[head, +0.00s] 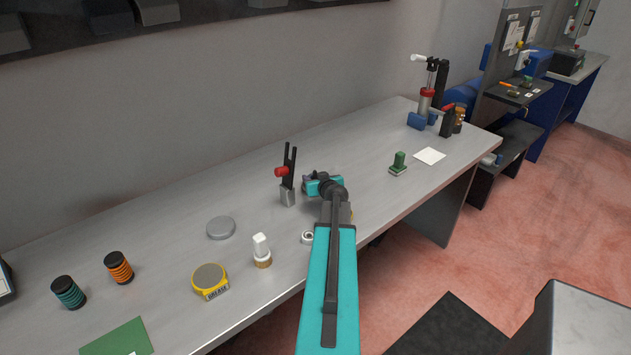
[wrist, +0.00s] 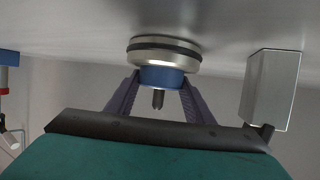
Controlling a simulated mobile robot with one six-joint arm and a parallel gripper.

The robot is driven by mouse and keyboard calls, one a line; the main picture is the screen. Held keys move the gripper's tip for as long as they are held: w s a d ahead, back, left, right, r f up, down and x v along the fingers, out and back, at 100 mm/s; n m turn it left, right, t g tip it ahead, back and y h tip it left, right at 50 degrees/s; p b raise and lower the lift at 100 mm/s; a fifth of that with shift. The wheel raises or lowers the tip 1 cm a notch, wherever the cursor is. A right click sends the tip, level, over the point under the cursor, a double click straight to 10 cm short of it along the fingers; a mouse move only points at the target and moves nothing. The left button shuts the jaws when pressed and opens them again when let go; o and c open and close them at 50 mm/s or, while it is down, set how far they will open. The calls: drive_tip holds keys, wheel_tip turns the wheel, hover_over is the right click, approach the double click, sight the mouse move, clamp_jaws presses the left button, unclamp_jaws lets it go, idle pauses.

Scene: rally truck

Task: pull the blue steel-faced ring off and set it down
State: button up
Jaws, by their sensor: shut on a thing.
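The blue steel-faced ring (wrist: 162,77) shows in the wrist view as a blue band against a bright steel disc with a dark groove. A short dark pin (wrist: 158,98) sticks out from its middle. My gripper (wrist: 160,84) is shut on the blue part, one finger on each side. The disc is close to the grey bench top, which fills the top of this view; I cannot tell whether they touch. In the head view my gripper (head: 308,183) is low over the middle of the bench, and the ring is hidden by my arm.
A steel block (wrist: 275,88) stands close beside the ring; the head view shows it under a red-handled clamp (head: 287,194). On the bench (head: 240,185) are a grey disc (head: 221,228), a yellow tin (head: 209,281), a white-topped bottle (head: 262,252) and a green stamp (head: 398,164).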

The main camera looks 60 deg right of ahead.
drive_tip(key=c, duration=0.4)
drive_tip(key=shift+r, duration=0.1)
drive_tip(key=shift+r+p, duration=1.35)
drive_tip(key=shift+r, duration=2.45)
drive_tip(key=shift+r+p, duration=0.4)
drive_tip(key=shift+r, duration=1.45)
